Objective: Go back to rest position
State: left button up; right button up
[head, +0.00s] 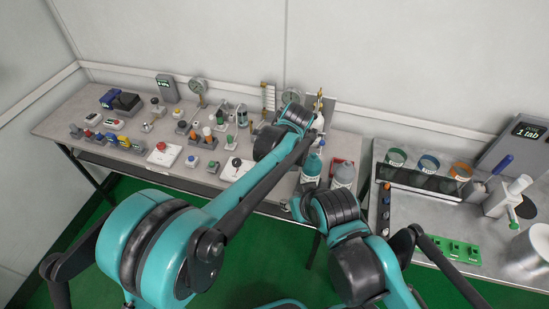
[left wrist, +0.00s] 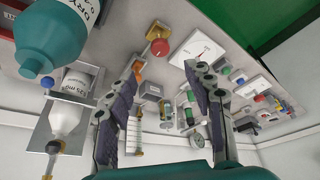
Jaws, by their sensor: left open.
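My left arm (head: 250,185) reaches from the lower left over the left bench. Its gripper is mostly hidden behind the wrist in the head view. In the left wrist view my left gripper (left wrist: 165,68) has its two dark fingers apart, with nothing held between them.
The left bench (head: 62,125) carries several switches, buttons and gauges, with a grey tester (head: 167,88) at the back. The right bench (head: 400,215) holds coloured cups and a green board (head: 455,249). Green floor shows in front.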

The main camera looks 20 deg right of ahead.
dwell(0.4)
pick_arm(q)
jog(key=s+a+r+m+h, duration=0.15)
jog(key=a+r, duration=0.25)
jog(key=a, duration=0.6)
jog(key=s+a+r+n+y, duration=0.1)
jog(key=s+a+r, duration=0.25)
jog(key=a, duration=0.75)
jog(key=s+a+f+m+t, duration=0.2)
jog(key=s+a, duration=1.2)
jog(key=a, duration=0.1)
jog(key=shift+s+a+f+t, duration=0.2)
jog(key=shift+s+f+t, duration=0.15)
jog(key=shift+s+t, duration=0.05)
jog(key=shift+h, duration=0.25)
